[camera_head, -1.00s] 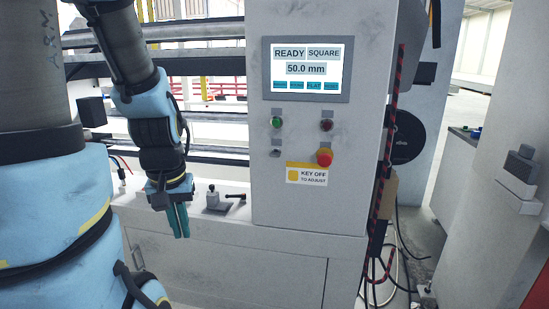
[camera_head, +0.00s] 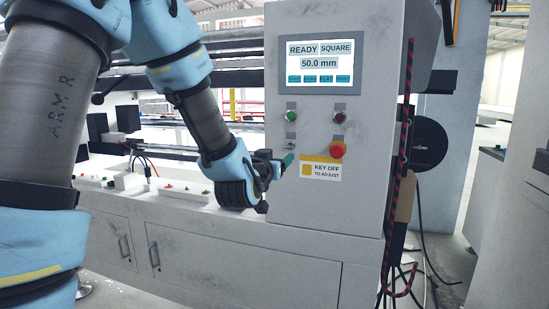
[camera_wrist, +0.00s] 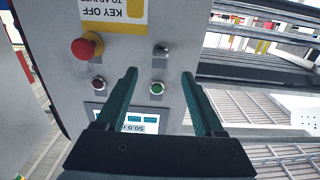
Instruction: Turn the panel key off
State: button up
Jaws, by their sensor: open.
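The panel key (camera_head: 290,146) is a small dark grey switch on the front of the grey control panel (camera_head: 345,205), below the green button (camera_head: 291,115). In the wrist view, which shows the panel upside down, the key (camera_wrist: 161,49) lies beyond the fingertips, roughly between their lines. Which way the key points is too small to tell. My gripper (camera_head: 287,161) is open and points at the panel near the key, with nothing between its teal fingers (camera_wrist: 159,74). The KEY OFF label (camera_head: 320,169) is right of and below the key. The screen (camera_head: 320,63) reads READY, SQUARE, 50.0 mm.
A red emergency-stop knob (camera_head: 337,149) on a yellow base sticks out right of the key. A dark red button (camera_head: 339,116) sits above the knob. A striped cable (camera_head: 408,80) runs down the panel's right side. Rollers (camera_head: 230,50) lie behind my arm.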

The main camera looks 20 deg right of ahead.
aim_at(289, 146)
jog(key=p+x, duration=0.2)
jog(key=x, duration=0.8)
jog(key=shift+w+d, duration=0.2)
jog(key=shift+w, duration=0.1)
grip_shut()
